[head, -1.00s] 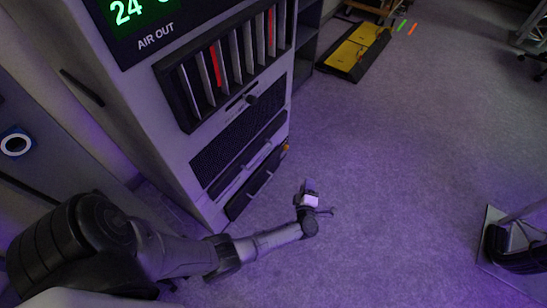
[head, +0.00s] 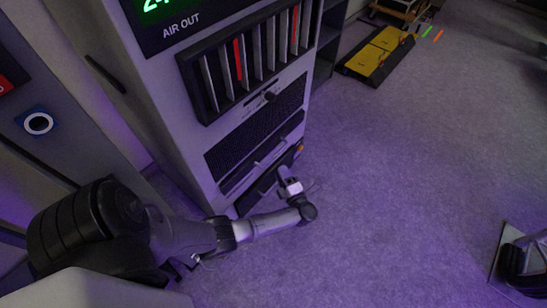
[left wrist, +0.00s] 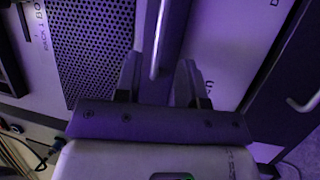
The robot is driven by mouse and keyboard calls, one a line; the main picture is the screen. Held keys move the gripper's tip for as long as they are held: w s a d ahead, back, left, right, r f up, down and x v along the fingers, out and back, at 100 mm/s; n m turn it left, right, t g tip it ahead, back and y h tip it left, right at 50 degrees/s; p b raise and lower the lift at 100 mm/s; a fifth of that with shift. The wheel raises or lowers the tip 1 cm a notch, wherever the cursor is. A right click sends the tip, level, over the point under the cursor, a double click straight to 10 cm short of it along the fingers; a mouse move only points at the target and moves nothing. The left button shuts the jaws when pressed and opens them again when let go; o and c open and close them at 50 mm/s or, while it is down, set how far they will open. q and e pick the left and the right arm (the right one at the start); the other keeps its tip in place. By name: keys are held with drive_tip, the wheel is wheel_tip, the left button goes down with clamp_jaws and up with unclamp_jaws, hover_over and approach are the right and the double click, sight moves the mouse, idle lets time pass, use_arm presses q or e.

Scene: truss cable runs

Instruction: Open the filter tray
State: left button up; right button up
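The tall grey air cabinet (head: 150,110) stands at the left in the head view. Below its perforated grille (head: 255,140) are slim dark drawer fronts, one with a bar handle (head: 268,153). No readable label marks one as the filter tray. My left gripper (head: 290,183) is low in front of these fronts. In the left wrist view my left gripper (left wrist: 157,82) is open, its two dark fingers apart. A pale bar handle (left wrist: 158,40) on a dark front shows between and beyond them; I cannot tell whether they touch it. My right gripper is not in view.
A second handle (left wrist: 305,100) shows at the right in the left wrist view. A yellow and black platform (head: 378,54) lies further back. A black object on a plate (head: 522,268) stands at right. The carpet between is clear.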

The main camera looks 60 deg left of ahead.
sight(274, 156)
use_arm(q)
drive_tip(key=a, duration=0.3)
drive_tip(key=a+r+b, duration=0.1)
drive_tip(key=a, duration=0.3)
drive_tip(key=shift+w+a+r, duration=0.15)
drive_tip(key=shift+r, duration=0.05)
drive_tip(key=shift+c, duration=0.4)
clamp_jaws()
